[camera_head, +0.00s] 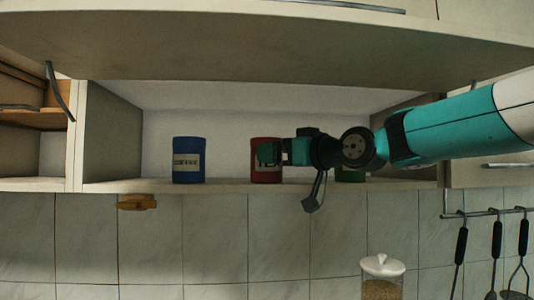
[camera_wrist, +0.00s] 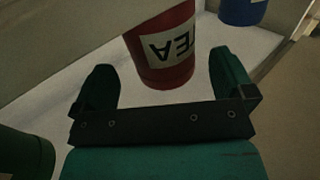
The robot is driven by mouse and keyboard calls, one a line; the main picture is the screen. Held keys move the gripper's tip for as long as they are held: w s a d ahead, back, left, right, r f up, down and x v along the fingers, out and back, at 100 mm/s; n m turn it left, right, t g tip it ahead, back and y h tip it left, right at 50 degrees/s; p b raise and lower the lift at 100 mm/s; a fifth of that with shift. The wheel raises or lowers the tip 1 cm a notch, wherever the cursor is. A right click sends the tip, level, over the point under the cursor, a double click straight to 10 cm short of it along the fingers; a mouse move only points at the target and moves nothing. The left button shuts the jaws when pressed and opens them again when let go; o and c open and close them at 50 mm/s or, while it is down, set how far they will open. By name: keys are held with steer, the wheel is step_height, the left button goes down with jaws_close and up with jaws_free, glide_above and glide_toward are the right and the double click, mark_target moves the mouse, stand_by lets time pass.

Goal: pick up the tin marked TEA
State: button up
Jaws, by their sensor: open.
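The red tin marked TEA (camera_head: 267,174) stands on the cabinet shelf, between a blue tin and a green tin. My gripper (camera_head: 270,153) is in front of it and hides part of the tin and its label in the head view. In the wrist view the red tin (camera_wrist: 165,68) shows its white TEA label upside down. My gripper (camera_wrist: 164,88) is open there, with one finger on each side of the tin's near part. I cannot tell whether a finger touches it.
A blue tin (camera_head: 189,161) with a white label stands to the left on the shelf (camera_head: 225,183). A green tin (camera_head: 350,175) stands to the right, mostly behind my arm. The raised cabinet door (camera_head: 250,50) hangs above. A lidded jar (camera_head: 382,280) stands below.

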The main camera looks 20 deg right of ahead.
steer(key=p+x, duration=0.3)
steer(key=x, duration=0.1)
steer(key=shift+a+r+p, duration=0.1)
steer(key=shift+a+p, duration=0.1)
steer(key=shift+p, duration=0.15)
steer(key=shift+w+a, duration=0.2)
steer(key=shift+w, duration=0.25)
steer(key=c, duration=1)
